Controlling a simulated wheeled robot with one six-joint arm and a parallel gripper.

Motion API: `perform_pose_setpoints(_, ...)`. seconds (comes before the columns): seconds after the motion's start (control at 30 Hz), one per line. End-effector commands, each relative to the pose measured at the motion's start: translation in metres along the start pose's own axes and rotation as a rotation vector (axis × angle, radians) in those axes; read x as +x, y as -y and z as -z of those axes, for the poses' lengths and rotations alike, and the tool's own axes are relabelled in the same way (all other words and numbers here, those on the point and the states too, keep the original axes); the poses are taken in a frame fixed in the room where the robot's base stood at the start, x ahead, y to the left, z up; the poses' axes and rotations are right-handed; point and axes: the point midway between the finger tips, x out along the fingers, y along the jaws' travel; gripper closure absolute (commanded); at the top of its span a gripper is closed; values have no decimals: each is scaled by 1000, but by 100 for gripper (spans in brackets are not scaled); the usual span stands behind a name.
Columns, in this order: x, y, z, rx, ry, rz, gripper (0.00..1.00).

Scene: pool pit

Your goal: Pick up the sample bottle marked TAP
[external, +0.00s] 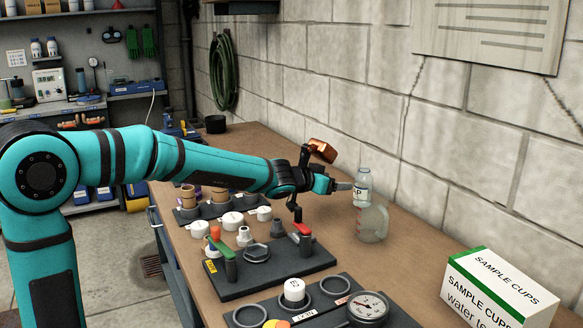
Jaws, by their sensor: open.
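The sample bottle (362,188) is clear with a white label on which a final "P" is readable. It stands upright towards the back of the bench, by the block wall. My gripper (346,186) is open at bottle height, its visible finger reaching to the bottle's left side. Part of the label is hidden by the finger. I cannot tell whether the finger touches the bottle or whether the bottle is between the fingers.
A clear jug (372,222) stands directly in front of the bottle. Black boards with valves and fittings (270,262) cover the bench's front left. A sample cups box (497,290) stands at the right. The wooden bench (425,262) is clear between jug and box.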

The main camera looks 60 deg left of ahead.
Motion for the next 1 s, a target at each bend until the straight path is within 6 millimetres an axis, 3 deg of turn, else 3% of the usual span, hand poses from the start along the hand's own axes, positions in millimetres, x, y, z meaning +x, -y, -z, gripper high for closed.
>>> perform_pose_setpoints(0.6,90,0,-1,-2,1,0,24)
perform_pose_setpoints(1.0,111,-1,0,0,0,0,24)
